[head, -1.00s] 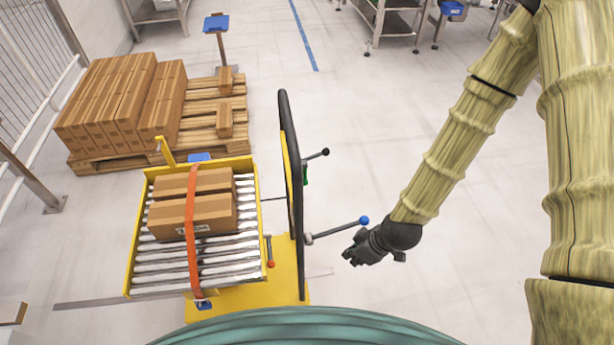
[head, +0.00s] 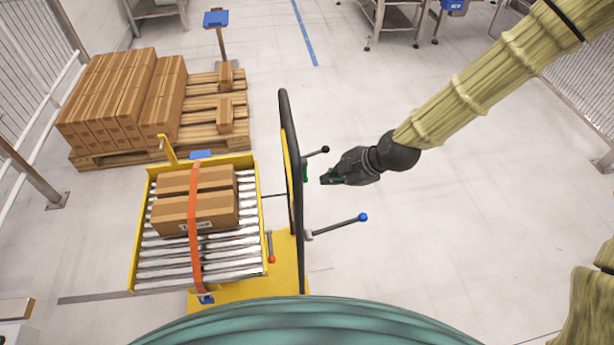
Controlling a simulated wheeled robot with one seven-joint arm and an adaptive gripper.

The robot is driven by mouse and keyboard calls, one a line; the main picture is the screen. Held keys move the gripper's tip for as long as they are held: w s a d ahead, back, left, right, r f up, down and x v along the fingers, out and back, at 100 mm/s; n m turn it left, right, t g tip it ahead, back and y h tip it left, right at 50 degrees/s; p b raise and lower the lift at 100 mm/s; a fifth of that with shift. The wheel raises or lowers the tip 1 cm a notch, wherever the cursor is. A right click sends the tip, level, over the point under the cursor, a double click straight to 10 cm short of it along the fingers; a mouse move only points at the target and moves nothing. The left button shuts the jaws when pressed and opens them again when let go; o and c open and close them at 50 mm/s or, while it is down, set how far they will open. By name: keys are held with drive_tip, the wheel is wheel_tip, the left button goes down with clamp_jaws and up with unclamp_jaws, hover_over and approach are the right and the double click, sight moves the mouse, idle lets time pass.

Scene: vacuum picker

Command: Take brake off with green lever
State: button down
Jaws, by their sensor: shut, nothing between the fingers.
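The green lever (head: 305,173) shows as a small green part on the right side of the yellow cart's black upright frame (head: 291,190). A dark rod with a black knob (head: 325,150) sticks out just above it. My gripper (head: 326,179) is shut and empty, a short way right of the green part, with its tip pointing left. A gap shows between them. Below my gripper, a lever with a blue knob (head: 362,217) sticks out from the same frame. A lever with a red knob (head: 271,258) stands by the rollers.
Two cardboard boxes (head: 195,212) lie on the cart's roller bed (head: 180,275) under an orange strap (head: 194,250). Stacked boxes (head: 120,100) stand on a wooden pallet (head: 200,135) behind, at left. The floor right of the cart is clear.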

drive_tip(key=p, duration=0.2)
approach(307, 178)
drive_tip(key=s+a+f, duration=0.4)
drive_tip(key=w+p, duration=0.1)
drive_tip(key=w, duration=0.1)
drive_tip(key=w+a+p, duration=0.1)
drive_tip(key=w, duration=0.1)
drive_tip(key=shift+w+a+f, duration=0.1)
drive_tip(key=shift+w, duration=0.05)
idle(0.3)
drive_tip(key=shift+f+b, duration=0.15)
drive_tip(key=shift+b, duration=0.25)
